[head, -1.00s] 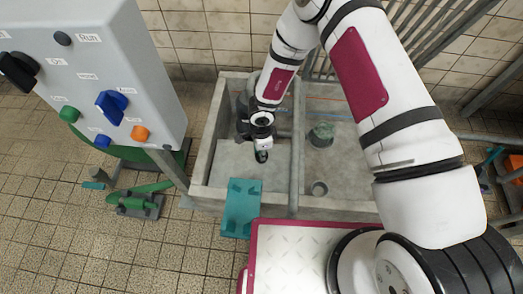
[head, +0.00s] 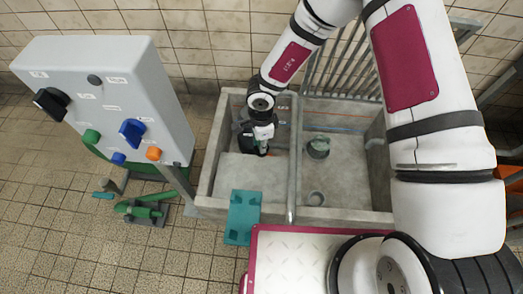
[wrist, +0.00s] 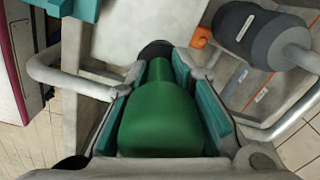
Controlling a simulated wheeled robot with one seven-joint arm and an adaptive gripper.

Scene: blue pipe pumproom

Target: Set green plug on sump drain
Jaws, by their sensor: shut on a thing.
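My gripper (head: 262,148) is over the left compartment of the concrete sump (head: 207,165), pointing down. In the wrist view its two teal-padded fingers (wrist: 158,95) are shut on the green plug (wrist: 160,120), one on each side. The plug's broad green body is nearest the camera and its narrower neck points away, with a dark round end or spot (wrist: 155,49) beyond it. I cannot tell which of these the dark spot is. In the head view the plug is mostly hidden by the gripper.
A grey pipe (head: 293,165) crosses between the compartments. A grey-green round object (head: 319,148) sits in the right one. A teal block (head: 242,215) is at the front wall. A grey control panel (head: 105,95) with coloured knobs stands left. Railings (head: 345,65) stand behind.

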